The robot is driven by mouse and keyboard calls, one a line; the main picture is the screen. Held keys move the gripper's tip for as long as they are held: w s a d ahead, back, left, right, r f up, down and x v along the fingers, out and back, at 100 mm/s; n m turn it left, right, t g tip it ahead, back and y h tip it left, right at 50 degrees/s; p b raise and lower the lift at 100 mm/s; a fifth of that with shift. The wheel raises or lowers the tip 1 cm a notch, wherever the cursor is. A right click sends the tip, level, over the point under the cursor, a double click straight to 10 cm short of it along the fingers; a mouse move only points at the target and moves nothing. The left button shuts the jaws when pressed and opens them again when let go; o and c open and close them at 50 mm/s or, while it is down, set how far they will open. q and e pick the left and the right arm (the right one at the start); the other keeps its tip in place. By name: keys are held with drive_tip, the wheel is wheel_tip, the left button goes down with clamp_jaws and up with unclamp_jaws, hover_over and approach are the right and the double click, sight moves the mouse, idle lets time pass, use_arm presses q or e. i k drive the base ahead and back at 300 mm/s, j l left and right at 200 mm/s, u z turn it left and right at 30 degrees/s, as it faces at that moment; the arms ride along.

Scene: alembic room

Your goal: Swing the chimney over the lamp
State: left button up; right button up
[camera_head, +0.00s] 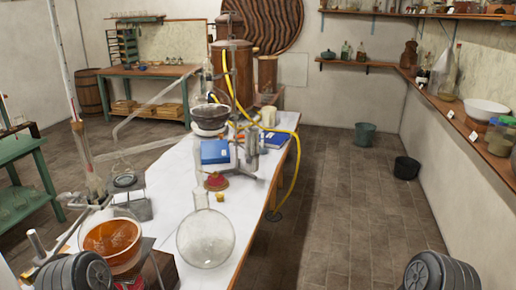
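A small red-based object (216,182) stands on the white-topped table, below a dark bowl (209,117) on a stand; it may be the lamp, but it is too small to be sure. I cannot clearly pick out the chimney among the clear glassware and metal fittings around it. A blue box-like object (215,152) partly hides the space between the bowl and the red object. Dark ribbed parts of my two arms show at the bottom left and bottom right corners. Neither gripper's fingers show, and both arms are well apart from the red object.
A large round clear flask (205,240) stands at the table's near edge. A flask of orange liquid (112,240) sits left of it. A yellow hose (291,180) hangs off the right side.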

sight(252, 153)
drive_tip(key=k, duration=0.4)
drive_tip(key=i+l, duration=2.7)
drive_tip(key=i+j+u, duration=0.05)
